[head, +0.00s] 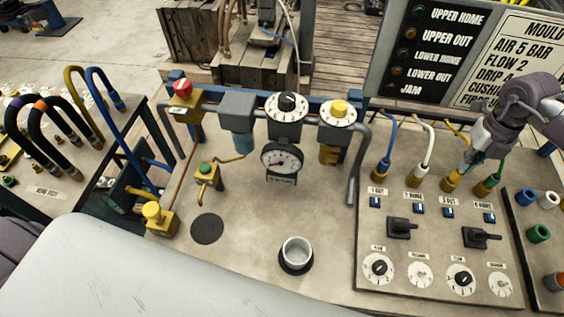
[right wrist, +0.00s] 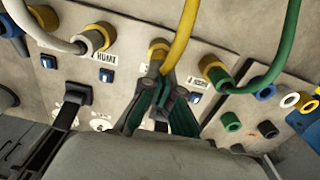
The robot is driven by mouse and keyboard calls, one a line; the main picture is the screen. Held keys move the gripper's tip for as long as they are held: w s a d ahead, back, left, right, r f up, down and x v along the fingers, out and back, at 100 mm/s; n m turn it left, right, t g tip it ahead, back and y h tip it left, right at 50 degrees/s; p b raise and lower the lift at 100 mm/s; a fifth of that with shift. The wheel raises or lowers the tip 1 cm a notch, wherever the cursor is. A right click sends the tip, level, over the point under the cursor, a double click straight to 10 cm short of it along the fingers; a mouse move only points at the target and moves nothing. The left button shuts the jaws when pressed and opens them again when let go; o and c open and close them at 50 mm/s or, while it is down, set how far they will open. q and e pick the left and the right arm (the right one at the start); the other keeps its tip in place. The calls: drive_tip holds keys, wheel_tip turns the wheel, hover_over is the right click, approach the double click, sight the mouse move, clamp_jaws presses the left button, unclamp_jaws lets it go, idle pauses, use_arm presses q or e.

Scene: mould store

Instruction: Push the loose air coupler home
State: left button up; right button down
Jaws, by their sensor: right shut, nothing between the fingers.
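A row of air couplers with brass-yellow collars stands along the back of the grey panel. In the head view they carry a blue hose (head: 388,135), a white hose (head: 429,145), a yellow hose (head: 459,136) and a green hose (head: 500,169). My right gripper (head: 475,160) comes in from the right, over the yellow and green couplers. In the right wrist view its shut, empty fingertips (right wrist: 168,84) are close to the yellow-hose coupler (right wrist: 158,52); I cannot tell whether they touch. The green-hose coupler (right wrist: 212,68) is to their right. I cannot tell which coupler is loose.
Below the couplers are blue switches, black levers (head: 400,229) and white dials (head: 378,268). A pressure gauge (head: 281,158) and pipework stand left of the panel, with a metal cup (head: 296,253) in front. A sign board (head: 440,50) rises behind.

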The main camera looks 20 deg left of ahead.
drive_tip(key=shift+r+p, duration=2.15)
drive_tip(key=shift+r, duration=1.35)
